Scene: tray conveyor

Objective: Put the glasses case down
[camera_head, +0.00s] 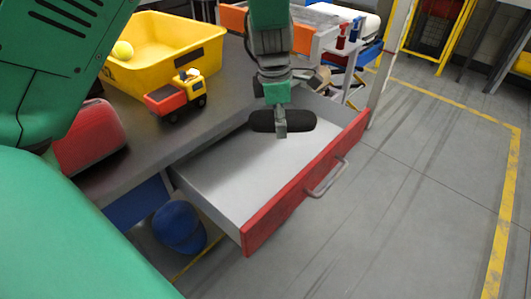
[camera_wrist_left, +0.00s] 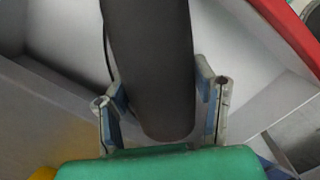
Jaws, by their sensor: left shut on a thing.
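The glasses case (camera_head: 262,121) is a dark, rounded, elongated case. I cannot tell how high the case is above the drawer floor. My right gripper is not in view.
On the dark worktop (camera_head: 225,110) stand a yellow bin (camera_head: 165,63) with a tennis ball (camera_head: 122,50), a toy truck (camera_head: 176,96) and a red case-like object (camera_head: 90,138). A blue round object (camera_head: 179,227) is below the drawer. The drawer floor in view looks empty.

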